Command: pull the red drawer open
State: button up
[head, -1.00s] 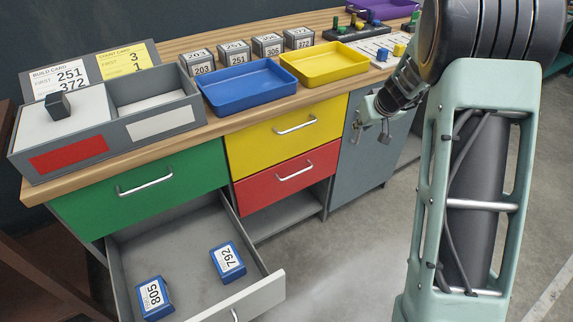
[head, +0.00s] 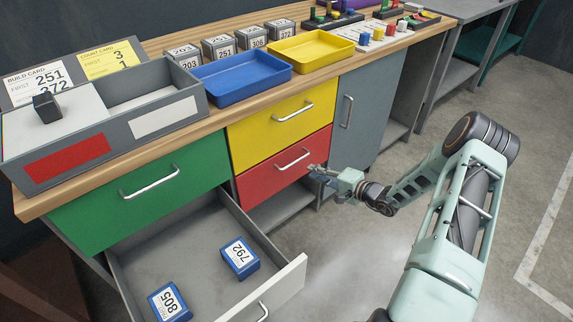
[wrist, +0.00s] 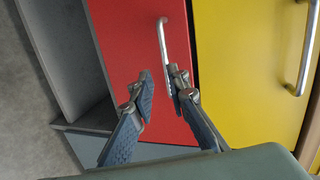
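The red drawer (head: 262,180) is shut, flush below the yellow drawer (head: 262,128). Its silver bar handle (head: 293,159) runs across its front. In the wrist view the red front (wrist: 125,42) appears turned on its side, with the handle (wrist: 162,38) upright in the picture. My gripper (head: 314,171) is at the right end of the red drawer, close to the handle. In the wrist view my gripper (wrist: 160,82) is open, with a gap between its two fingertips and nothing held. The handle's near end lies just beyond the right fingertip; I cannot tell whether they touch.
A light grey drawer (head: 285,288) stands open at lower left, holding two blue boxes labelled 792 (head: 240,258) and 805 (head: 169,302). The green drawer (head: 140,190) is shut. A grey cabinet door (head: 365,110) is right of the red drawer. Floor in front is clear.

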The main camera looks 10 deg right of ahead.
aim_at(298, 161)
jog(key=shift+m+t, duration=0.8)
jog(key=shift+m, duration=0.1)
jog(key=x, duration=0.3)
jog(key=b+x, duration=0.1)
jog(key=x, duration=0.3)
jog(key=d+b+x, duration=0.1)
jog(key=x, duration=0.2)
jog(key=shift+w+a+f, duration=0.2)
jog(key=shift+w+f, duration=0.05)
jog(key=shift+w, duration=0.4)
jog(key=shift+c, duration=0.3)
grip_shut()
